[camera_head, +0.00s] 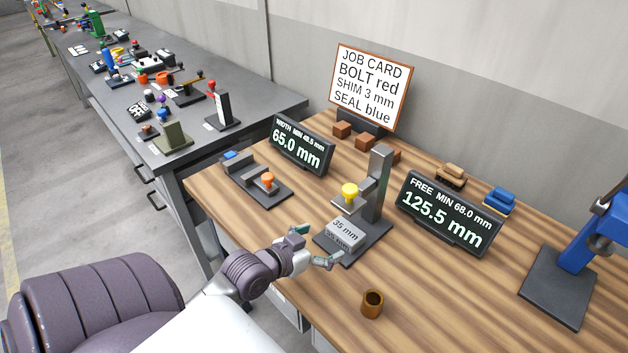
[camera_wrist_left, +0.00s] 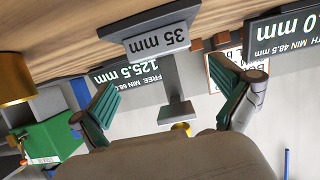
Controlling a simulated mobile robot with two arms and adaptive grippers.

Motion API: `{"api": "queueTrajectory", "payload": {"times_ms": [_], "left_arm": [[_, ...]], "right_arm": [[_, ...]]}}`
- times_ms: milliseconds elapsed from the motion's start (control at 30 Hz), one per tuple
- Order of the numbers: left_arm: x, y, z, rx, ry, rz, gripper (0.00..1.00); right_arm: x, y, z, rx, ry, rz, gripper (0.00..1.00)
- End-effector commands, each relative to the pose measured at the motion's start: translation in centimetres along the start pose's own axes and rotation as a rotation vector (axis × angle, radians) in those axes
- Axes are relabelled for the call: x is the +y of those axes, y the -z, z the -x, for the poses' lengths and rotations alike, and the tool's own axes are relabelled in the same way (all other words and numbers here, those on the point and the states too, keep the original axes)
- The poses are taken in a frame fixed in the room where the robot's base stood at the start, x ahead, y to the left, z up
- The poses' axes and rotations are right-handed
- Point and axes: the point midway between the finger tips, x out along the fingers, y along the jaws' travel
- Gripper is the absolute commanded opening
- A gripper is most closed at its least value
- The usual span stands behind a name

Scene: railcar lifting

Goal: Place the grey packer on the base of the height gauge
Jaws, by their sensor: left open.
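The grey packer (camera_head: 346,229), marked 35 mm, sits on the dark base (camera_head: 375,232) of the height gauge (camera_head: 378,180), below its yellow-topped arm. In the left wrist view the packer (camera_wrist_left: 155,43) appears upside down against the base (camera_wrist_left: 150,18). My left gripper (camera_head: 318,246) is at the near left edge of the base. It is open, with its fingers apart and nothing between them. In the left wrist view its green-padded fingers (camera_wrist_left: 163,78) spread short of the packer. No contact shows. My right gripper is not in view.
A brass cup (camera_head: 372,304) stands in front of the gauge. A display reading 125.5 mm (camera_head: 448,214) is to its right. A width gauge (camera_head: 258,182) and a 65.0 mm display (camera_head: 301,146) are to the left. A blue press (camera_head: 572,255) stands at the right.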

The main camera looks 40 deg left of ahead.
Motion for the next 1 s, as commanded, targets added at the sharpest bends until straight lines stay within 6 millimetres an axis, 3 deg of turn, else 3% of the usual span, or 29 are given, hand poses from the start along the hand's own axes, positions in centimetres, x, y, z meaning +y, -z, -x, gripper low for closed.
{"api": "queueTrajectory", "payload": {"times_ms": [100,267,1000], "left_arm": [[0.0,-0.2,1.6,-0.001,0.000,-0.001,1.00],[0.0,0.0,2.7,0.001,0.000,0.000,1.00],[0.0,0.0,2.8,0.001,0.000,0.000,1.00]], "right_arm": [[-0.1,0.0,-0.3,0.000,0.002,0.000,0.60],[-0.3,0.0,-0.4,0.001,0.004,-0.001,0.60],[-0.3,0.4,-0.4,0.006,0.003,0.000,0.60]]}}
